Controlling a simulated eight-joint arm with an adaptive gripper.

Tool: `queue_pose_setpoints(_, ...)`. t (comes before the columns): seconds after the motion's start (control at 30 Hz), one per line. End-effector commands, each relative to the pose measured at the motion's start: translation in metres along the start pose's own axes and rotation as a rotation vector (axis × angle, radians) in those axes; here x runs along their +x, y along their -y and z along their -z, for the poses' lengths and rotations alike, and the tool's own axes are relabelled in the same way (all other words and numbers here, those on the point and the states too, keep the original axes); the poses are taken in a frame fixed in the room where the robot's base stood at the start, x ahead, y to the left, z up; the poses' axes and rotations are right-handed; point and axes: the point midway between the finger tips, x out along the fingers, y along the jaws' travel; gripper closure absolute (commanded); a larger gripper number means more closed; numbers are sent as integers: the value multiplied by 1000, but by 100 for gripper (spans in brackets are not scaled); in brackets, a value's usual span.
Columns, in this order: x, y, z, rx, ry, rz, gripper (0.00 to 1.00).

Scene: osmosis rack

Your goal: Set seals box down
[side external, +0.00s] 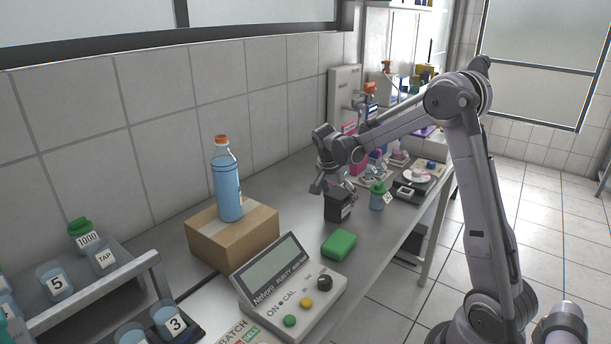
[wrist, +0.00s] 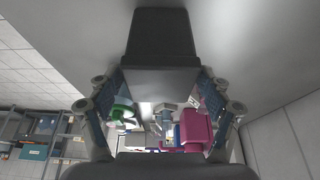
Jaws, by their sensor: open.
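The seals box looks to be the small black box (side external: 338,206) with a pale label on its side, standing upright on the grey bench in the side external view. My gripper (side external: 335,187) is right above it, fingers pointing down around its top. In the wrist view the dark box (wrist: 161,45) fills the upper middle, between the two fingers of my gripper (wrist: 160,88). The fingers are open. Whether they still touch the box sides is too small to tell. The box's underside is hidden.
A green-lidded jar (side external: 377,197) stands close to the right of the box. A green block (side external: 339,244) and a grey meter (side external: 292,290) are nearer the camera. A cardboard box (side external: 232,238) bearing a blue bottle (side external: 227,185) is to the left. Pink containers and trays crowd the bench behind.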

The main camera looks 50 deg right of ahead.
Motion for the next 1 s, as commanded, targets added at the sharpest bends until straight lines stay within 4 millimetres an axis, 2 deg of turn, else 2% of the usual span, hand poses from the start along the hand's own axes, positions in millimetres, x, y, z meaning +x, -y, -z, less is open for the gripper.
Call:
queue_pose_setpoints(0.1, -26, 0, 0, -2, 0, 0, 21)
queue_pose_setpoints(0.3, -64, 0, 0, -2, -1, 1, 21)
queue_pose_setpoints(0.43, -81, 0, 0, -1, -1, 0, 21)
queue_pose_setpoints(0.67, -97, -2, -5, -31, 4, 15, 21)
queue_pose_setpoints(0.77, -110, -8, -19, -118, 14, 56, 21)
queue_pose_setpoints(1.0, -151, -40, -77, -490, 29, 244, 21)
